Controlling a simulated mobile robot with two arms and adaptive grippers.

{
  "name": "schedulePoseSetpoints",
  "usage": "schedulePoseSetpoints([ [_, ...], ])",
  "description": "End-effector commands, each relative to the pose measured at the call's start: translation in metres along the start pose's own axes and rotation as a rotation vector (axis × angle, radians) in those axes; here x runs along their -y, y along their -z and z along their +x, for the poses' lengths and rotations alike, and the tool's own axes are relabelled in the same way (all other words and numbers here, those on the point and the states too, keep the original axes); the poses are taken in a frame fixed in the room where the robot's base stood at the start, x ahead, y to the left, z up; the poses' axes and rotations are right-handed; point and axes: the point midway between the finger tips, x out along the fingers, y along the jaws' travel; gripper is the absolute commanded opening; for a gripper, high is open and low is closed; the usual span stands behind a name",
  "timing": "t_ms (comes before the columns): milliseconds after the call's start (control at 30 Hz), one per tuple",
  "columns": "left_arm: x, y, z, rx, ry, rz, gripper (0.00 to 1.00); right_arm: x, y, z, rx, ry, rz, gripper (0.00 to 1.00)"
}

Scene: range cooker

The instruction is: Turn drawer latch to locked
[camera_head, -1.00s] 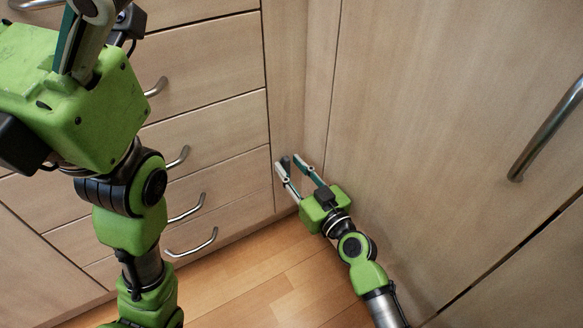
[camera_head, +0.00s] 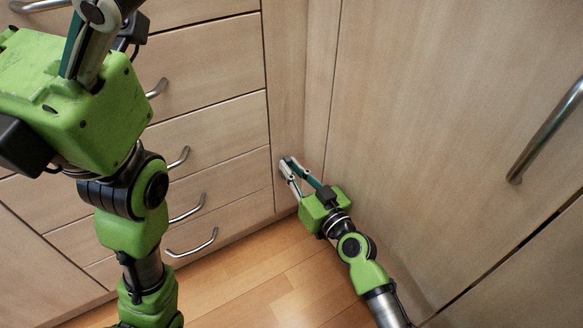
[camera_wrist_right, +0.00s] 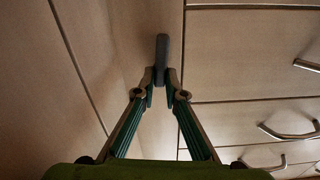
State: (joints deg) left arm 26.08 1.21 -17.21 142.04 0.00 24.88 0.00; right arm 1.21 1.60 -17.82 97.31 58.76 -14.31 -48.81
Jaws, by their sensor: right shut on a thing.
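The drawer latch (camera_wrist_right: 161,50) is a dark grey bar on the narrow corner panel between the drawers and the large door. In the right wrist view it stands roughly upright in the picture, its lower part between the fingertips. My right gripper (camera_wrist_right: 160,77) is shut on it. In the head view my right gripper (camera_head: 287,162) reaches up to the corner panel, and its fingers hide most or all of the latch there. My left gripper (camera_head: 90,40) is at the upper left, close to the camera. Its fingertips are cut off by the top edge.
A stack of drawers (camera_head: 215,130) with curved metal handles (camera_head: 187,209) lies left of the latch. A large cabinet door (camera_head: 430,120) with a bar handle (camera_head: 545,130) is at the right. Bare wooden floor (camera_head: 250,285) lies below.

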Motion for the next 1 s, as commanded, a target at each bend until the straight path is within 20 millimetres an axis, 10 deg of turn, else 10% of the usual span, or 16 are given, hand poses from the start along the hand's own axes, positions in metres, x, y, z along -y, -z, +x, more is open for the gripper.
schedulePoseSetpoints([
  [133, 0.0, 0.0, 0.0, 0.0, 0.0, 0.0, 1.0, 0.0, 0.0, 0.0, 0.001, 0.0, -0.001, 0.0],
  [233, 0.0, 0.0, 0.0, 0.0, 0.0, 0.0, 1.0, 0.0, 0.0, 0.0, 0.001, 0.0, -0.001, 0.28],
  [633, 0.0, 0.001, 0.001, -0.008, -0.006, 0.003, 1.0, 0.0, -0.001, -0.005, 0.001, 0.0, -0.002, 0.28],
  [1000, 0.0, 0.001, 0.001, -0.007, -0.004, 0.002, 1.0, 0.0, -0.002, -0.075, 0.006, 0.002, -0.006, 0.28],
])
